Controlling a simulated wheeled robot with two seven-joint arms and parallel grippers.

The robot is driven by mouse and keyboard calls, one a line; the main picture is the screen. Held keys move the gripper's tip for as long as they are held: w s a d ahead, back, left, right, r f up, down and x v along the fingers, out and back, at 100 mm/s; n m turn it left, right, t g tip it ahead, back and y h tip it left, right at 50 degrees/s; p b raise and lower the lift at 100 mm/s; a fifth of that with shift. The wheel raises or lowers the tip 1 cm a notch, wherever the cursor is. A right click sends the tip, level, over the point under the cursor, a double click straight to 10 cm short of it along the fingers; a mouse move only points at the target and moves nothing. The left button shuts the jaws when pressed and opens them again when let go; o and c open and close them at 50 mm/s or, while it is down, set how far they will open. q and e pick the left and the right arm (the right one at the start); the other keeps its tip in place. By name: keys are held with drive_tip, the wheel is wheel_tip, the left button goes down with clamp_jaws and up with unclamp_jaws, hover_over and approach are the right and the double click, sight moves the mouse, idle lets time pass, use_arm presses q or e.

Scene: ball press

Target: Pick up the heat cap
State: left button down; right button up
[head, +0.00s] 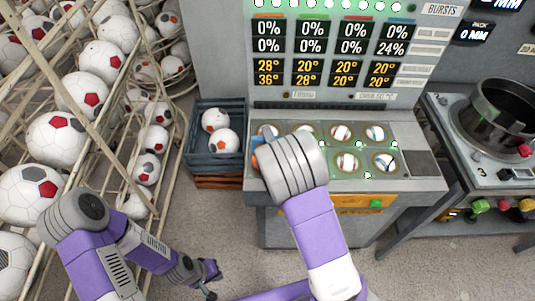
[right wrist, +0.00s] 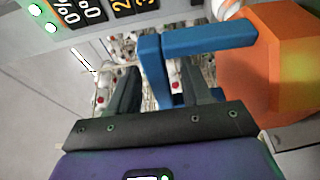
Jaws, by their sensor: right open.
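The heat cap looks to be the orange block (right wrist: 285,65) with a blue handle (right wrist: 210,38) in the right wrist view. In the head view only a small orange and blue part (head: 254,158) shows beside my right forearm, over the left end of the press console. My right gripper (right wrist: 160,72) is open, and the upright bar of the handle appears between its fingers; contact cannot be made out. In the head view my forearm hides this gripper. My left gripper (head: 209,280) is low over the floor, away from the cap, too small to read.
The console (head: 428,190) has several round wells with balls under a display panel (head: 340,60). A dark crate (head: 205,168) with balls stands left of it. A ball rack (head: 150,150) fills the left. A black pot (head: 505,110) stands at right.

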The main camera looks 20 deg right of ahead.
drive_tip(key=shift+w, duration=0.1)
drive_tip(key=shift+c, duration=0.3)
clamp_jaws()
drive_tip(key=shift+r, duration=0.1)
idle(1.0)
